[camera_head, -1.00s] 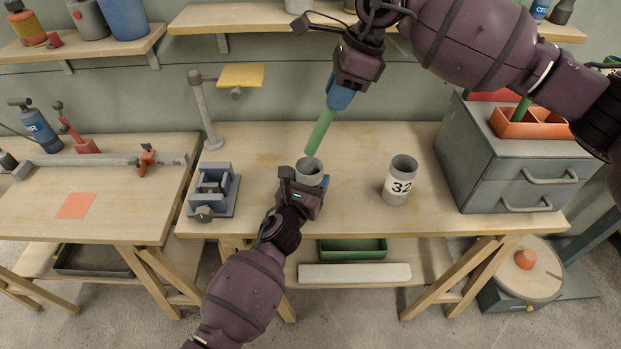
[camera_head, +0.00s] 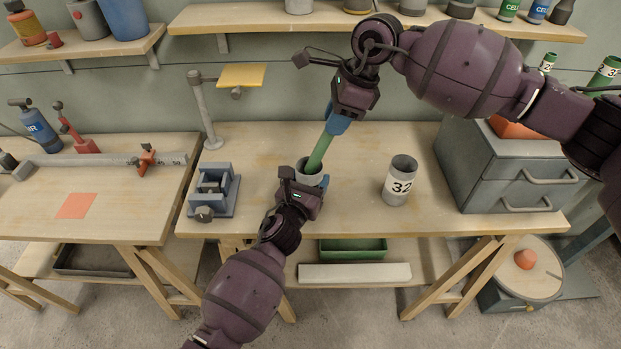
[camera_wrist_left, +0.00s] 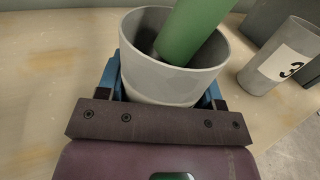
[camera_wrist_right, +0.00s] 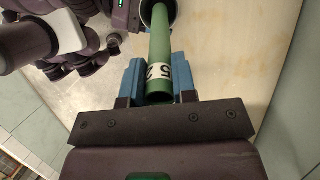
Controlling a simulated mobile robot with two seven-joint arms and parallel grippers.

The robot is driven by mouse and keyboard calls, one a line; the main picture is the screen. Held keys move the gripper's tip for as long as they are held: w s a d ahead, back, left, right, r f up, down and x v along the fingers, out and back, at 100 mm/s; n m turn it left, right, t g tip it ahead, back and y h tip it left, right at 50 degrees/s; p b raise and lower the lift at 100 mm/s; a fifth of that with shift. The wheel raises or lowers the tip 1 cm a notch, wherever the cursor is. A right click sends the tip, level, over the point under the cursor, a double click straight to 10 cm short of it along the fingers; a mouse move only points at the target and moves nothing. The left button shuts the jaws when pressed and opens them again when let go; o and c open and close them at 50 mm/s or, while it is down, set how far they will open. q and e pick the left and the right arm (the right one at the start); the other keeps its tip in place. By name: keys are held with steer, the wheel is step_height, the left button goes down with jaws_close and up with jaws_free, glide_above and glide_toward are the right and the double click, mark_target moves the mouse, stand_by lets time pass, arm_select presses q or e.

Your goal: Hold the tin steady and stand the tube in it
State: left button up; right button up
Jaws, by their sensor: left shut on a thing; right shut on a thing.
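The grey tin (camera_head: 309,166) stands on the workbench, and my left gripper (camera_head: 313,183) is shut around it. In the left wrist view the tin (camera_wrist_left: 150,82) sits upright between the blue fingers. My right gripper (camera_head: 338,122) is above and is shut on the green tube (camera_head: 321,151). The tube tilts, with its lower end inside the tin's mouth, as the left wrist view of the tube (camera_wrist_left: 190,28) shows. Whether it touches the tin's bottom is hidden. In the right wrist view the tube (camera_wrist_right: 160,45) carries a white number label and lies between the blue fingers.
A blue-grey vise (camera_head: 214,190) and a post with a yellow plate (camera_head: 241,76) are to the left. A grey drawer cabinet (camera_head: 500,165) stands at the right end.

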steer(key=shift+f, duration=1)
steer(key=o, duration=0.9)
steer(key=shift+r, duration=0.1)
steer(key=v, duration=1.1)
steer(key=shift+d+r, duration=0.15)
steer(key=shift+r, duration=0.25)
arm_select(q)
steer(key=o, duration=1)
